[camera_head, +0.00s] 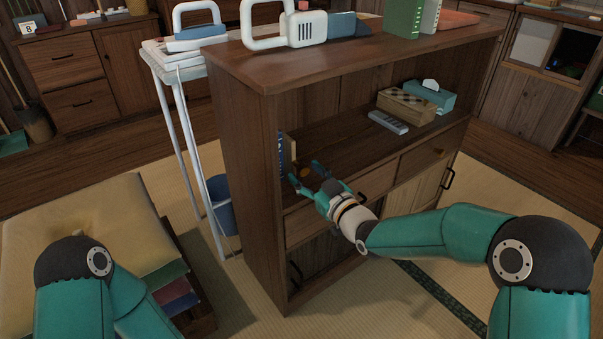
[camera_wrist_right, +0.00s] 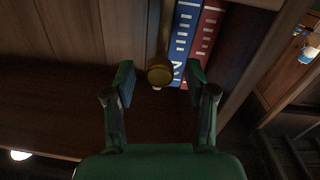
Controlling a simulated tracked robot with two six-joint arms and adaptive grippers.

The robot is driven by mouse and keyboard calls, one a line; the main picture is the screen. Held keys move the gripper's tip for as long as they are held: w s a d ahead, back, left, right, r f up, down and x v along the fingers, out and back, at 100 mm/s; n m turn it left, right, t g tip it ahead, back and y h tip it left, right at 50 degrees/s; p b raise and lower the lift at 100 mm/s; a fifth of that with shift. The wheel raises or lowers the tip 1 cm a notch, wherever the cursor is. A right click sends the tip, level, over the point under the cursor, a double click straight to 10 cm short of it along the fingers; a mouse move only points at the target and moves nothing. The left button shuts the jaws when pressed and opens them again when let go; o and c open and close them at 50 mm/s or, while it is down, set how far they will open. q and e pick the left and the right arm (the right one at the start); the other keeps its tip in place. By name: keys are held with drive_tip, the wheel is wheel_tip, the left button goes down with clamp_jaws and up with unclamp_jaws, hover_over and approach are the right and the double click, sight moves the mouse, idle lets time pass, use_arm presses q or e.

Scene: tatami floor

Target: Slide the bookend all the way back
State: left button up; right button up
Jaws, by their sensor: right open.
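The bookend (camera_wrist_right: 164,35) appears as a narrow tan upright beside the books, with a round brass-coloured knob (camera_wrist_right: 159,70) at its near end. Blue (camera_wrist_right: 184,40) and red (camera_wrist_right: 206,35) books stand right beside it in the right wrist view. In the head view the bookend (camera_head: 293,145) is a thin pale edge at the left end of the open shelf. My right gripper (camera_wrist_right: 162,90) is open, with the knob between and slightly beyond its fingertips; contact cannot be told. It also shows inside the shelf in the head view (camera_head: 306,176). My left gripper is out of view.
The shelf board (camera_head: 345,142) is bare to the right of my right gripper. Farther right are a grey remote (camera_head: 388,122), a checkered wooden box (camera_head: 406,106) and a teal tissue box (camera_head: 431,96). The cabinet's left side wall (camera_head: 245,170) bounds the books.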

sight(286, 150)
drive_tip(key=shift+x, duration=1.2)
drive_tip(key=shift+c, duration=0.4)
clamp_jaws()
